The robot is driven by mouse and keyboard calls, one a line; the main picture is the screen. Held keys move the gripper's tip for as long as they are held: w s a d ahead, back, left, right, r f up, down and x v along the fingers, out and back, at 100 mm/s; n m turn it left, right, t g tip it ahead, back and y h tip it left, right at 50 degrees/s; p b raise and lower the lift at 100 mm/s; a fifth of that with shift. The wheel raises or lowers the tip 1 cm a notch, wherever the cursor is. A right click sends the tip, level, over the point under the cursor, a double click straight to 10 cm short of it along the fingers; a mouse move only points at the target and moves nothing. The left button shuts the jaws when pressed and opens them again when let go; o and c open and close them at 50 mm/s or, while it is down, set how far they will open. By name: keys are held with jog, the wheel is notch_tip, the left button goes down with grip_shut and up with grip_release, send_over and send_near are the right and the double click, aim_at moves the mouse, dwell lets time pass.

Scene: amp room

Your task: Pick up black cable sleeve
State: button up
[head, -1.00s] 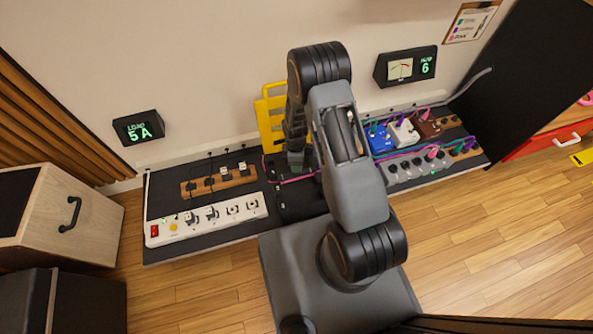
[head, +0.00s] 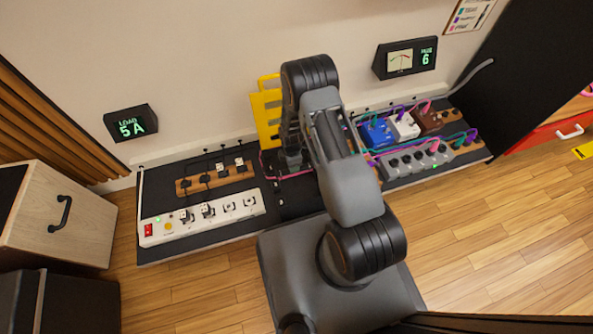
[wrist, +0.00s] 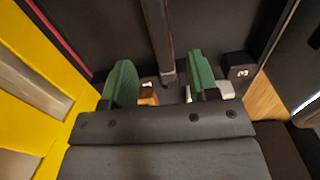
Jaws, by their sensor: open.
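My gripper (wrist: 161,80) is open, with two green-padded fingers in the wrist view. A dark narrow bar (wrist: 158,38) with a thin pink line along it runs up the picture between and beyond the fingers. It may be the black cable sleeve, but I cannot tell for sure, nor whether a finger touches it. In the head view my gripper is low over the middle of the black board, beside a pink cable (head: 294,174). My arm hides much of that area, and I cannot make out the sleeve there.
A yellow rack (head: 264,118) stands close behind my gripper. A white power strip (head: 201,217) and a wooden strip (head: 196,184) with plugs lie left on the board. Blue, white and brown pedals (head: 375,133) and a grey strip (head: 415,164) with cables lie right. Open wooden floor is at lower right.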

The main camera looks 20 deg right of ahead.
aim_at(306, 166)
notch_tip(306, 166, down, 5)
jog(key=b, duration=0.3)
jog(key=shift+s+f, duration=0.1)
jog(key=shift+f, duration=0.05)
jog(key=shift+c, duration=0.5)
grip_shut()
